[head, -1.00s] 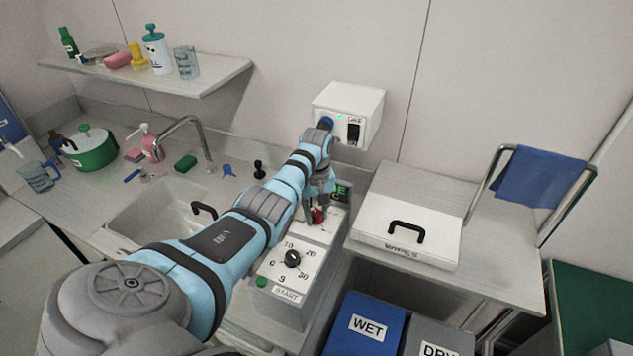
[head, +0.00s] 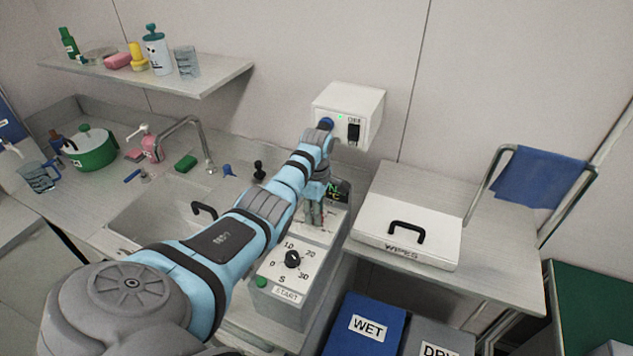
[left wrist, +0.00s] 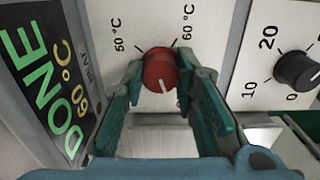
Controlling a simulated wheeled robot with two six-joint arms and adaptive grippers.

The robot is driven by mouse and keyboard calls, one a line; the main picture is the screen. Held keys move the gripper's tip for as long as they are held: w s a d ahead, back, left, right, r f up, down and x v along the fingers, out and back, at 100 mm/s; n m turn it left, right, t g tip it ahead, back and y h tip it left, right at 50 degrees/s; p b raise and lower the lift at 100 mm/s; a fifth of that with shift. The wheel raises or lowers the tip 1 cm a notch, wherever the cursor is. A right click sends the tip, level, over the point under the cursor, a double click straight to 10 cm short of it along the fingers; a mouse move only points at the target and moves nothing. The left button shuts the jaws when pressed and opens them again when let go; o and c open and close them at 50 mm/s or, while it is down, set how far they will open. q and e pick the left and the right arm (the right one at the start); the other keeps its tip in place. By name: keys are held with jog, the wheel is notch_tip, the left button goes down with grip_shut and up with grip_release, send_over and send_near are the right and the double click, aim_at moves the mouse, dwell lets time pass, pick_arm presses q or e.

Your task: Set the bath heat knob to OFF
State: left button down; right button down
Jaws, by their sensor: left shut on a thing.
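The bath heat knob (left wrist: 159,68) is red and round in the left wrist view, on a pale panel marked 50 °C on its left and 60 °C on its right. Its white pointer line faces down in that view, away from both of those marks. My left gripper (left wrist: 168,80) is shut on the knob, one teal finger on each side. In the head view my left gripper (head: 315,214) reaches down to the panel behind the timer dial and largely hides the knob. An OFF mark by the knob cannot be made out. My right gripper is not in view.
A dark display (left wrist: 48,75) beside the knob reads DONE 60 °C. A black timer dial (head: 292,259) stands on the near side of the panel. A wipes box (head: 375,228) is to the right, a wall switch box (head: 365,105) behind, and the sink (head: 150,215) to the left.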

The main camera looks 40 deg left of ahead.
pick_arm(q)
jog(key=shift+w+a+r+n, duration=0.15)
jog(key=shift+r+n, duration=0.05)
jog(key=shift+n, duration=0.9)
jog(key=c, duration=1.5)
grip_release()
jog(key=shift+o, duration=1.1)
jog(key=shift+f, duration=0.15)
notch_tip(320, 180, up, 8)
jog(key=shift+f, duration=0.15)
jog(key=shift+s+f, duration=0.15)
jog(key=shift+s, duration=0.05)
